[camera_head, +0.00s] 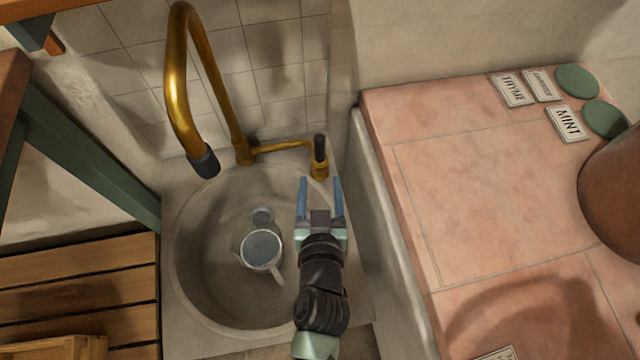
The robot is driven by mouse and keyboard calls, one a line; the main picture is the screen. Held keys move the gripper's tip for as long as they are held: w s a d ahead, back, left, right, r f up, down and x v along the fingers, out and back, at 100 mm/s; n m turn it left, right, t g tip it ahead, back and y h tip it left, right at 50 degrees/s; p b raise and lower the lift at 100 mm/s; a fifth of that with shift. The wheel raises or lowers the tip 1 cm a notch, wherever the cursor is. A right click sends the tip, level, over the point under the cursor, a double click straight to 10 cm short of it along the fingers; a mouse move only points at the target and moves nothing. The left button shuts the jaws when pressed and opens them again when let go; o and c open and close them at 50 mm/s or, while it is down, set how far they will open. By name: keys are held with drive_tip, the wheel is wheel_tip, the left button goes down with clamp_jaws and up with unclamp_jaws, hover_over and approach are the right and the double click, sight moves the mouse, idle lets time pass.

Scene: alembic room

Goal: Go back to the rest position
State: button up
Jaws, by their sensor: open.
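My gripper (320,190) is open, with nothing between its two blue fingers. It is over the right side of the round grey sink (195,270), and its fingers point toward the back wall. My dark wrist and arm come up from the bottom of the picture and cover part of the sink's right rim. A light-coloured jug (262,249) with a handle and a spout is inside the sink, left of my gripper and apart from it.
A brass tap (180,85) arches over the sink, and its lever (320,160) stands just beyond my fingertips. A pink tiled counter (470,210) is on the right, with labels, green discs (577,82) and a brown pot (612,195). A slatted wooden surface (80,290) is on the left.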

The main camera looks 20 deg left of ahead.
drive_tip(key=shift+w, duration=0.1)
idle(0.3)
drive_tip(key=w+d+r+t+h, duration=0.15)
drive_tip(key=w+r, duration=0.25)
drive_tip(key=r, duration=0.4)
drive_tip(key=w+d+r+m, duration=0.15)
drive_tip(key=w+r, duration=0.25)
drive_tip(key=r, duration=0.4)
drive_tip(key=w+d+r+t+h, duration=0.15)
drive_tip(key=w+r, duration=0.25)
drive_tip(key=r, duration=0.5)
drive_tip(key=d+r+m+t+h, duration=0.1)
drive_tip(key=d+r+m+h, duration=0.15)
drive_tip(key=d+r, duration=0.6)
drive_tip(key=s+a+r+t, duration=0.1)
drive_tip(key=s+r+t, duration=0.5)
drive_tip(key=r, duration=0.8)
drive_tip(key=s+r+t, duration=0.4)
drive_tip(key=s+r, duration=0.3)
drive_tip(key=r, duration=0.6)
wheel_tip(320, 180, up, 31)
drive_tip(key=p, duration=3)
drive_tip(key=shift+s+a+f+m+p, duration=0.2)
drive_tip(key=shift+s+a+m+p, duration=0.05)
drive_tip(key=shift+a+m+p, duration=0.05)
drive_tip(key=shift+f, duration=0.15)
drive_tip(key=shift+c, duration=0.9)
